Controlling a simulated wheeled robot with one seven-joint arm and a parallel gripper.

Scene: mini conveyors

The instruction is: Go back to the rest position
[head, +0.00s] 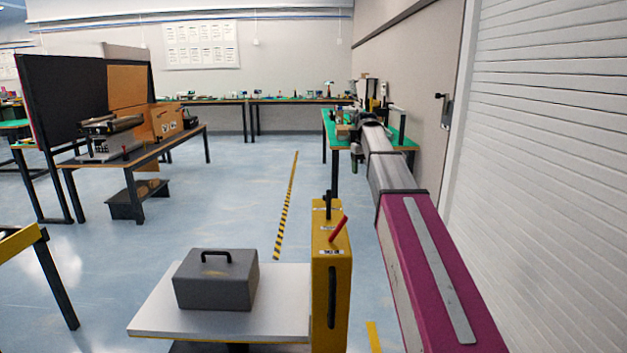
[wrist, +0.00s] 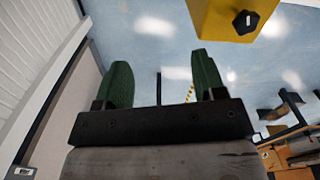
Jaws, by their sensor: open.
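My gripper (wrist: 160,78) is open in the wrist view, with its two green fingers wide apart. Nothing is between them; past them I see blue floor, a dark post and a strip of striped tape. In the head view my magenta and silver arm reaches forward along the right side. Its far end is small there and overlaps the cluttered green-topped bench, so the fingers are hard to make out. I cannot tell how far the gripper is from that bench.
A yellow box-shaped column (head: 332,275) with a red lever stands left of my arm; a yellow part shows in the wrist view (wrist: 225,18). A grey case (head: 215,285) sits on a white platform (head: 150,318). The green-topped bench (head: 405,142) is ahead. A shutter (head: 560,150) closes the right side.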

